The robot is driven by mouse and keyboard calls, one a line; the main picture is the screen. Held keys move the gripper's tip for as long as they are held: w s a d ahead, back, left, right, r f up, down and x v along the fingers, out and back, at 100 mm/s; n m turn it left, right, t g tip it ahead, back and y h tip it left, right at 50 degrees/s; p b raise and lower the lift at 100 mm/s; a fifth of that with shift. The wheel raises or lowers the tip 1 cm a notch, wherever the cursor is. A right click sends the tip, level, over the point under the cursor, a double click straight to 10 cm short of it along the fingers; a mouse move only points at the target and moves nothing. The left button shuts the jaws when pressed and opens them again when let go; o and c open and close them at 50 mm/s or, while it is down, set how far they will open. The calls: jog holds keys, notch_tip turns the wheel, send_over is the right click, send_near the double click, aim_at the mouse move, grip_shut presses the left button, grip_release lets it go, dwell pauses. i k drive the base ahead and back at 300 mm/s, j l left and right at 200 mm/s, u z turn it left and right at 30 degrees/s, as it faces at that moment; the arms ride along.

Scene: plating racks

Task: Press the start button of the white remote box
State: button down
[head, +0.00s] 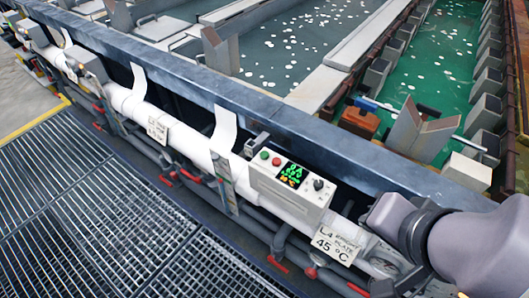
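The white remote box (285,196) is mounted on the white pipe beside the tank edge, right of the centre of the head view. Its top panel has a green button (265,155), a red button (276,161), a dark display with green and yellow characters (292,174) and a dark knob (318,184). Nothing covers the buttons. Any lettering by the buttons is too small to read. A grey part of my arm is at the lower right, to the right of the box and apart from the buttons. My gripper's fingers do not show.
A blue-grey tank rim (300,125) runs behind the box. A tag reading 45 °C (335,245) hangs below it. Pipes with red valve handles (278,264) run underneath. Metal grating (110,215) lies at the left. Green liquid (440,60) fills a tank behind.

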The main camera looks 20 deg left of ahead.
aim_at(263, 154)
jog(key=k+j, duration=0.1)
jog(key=j, duration=1.4)
jog(key=i+z, duration=0.05)
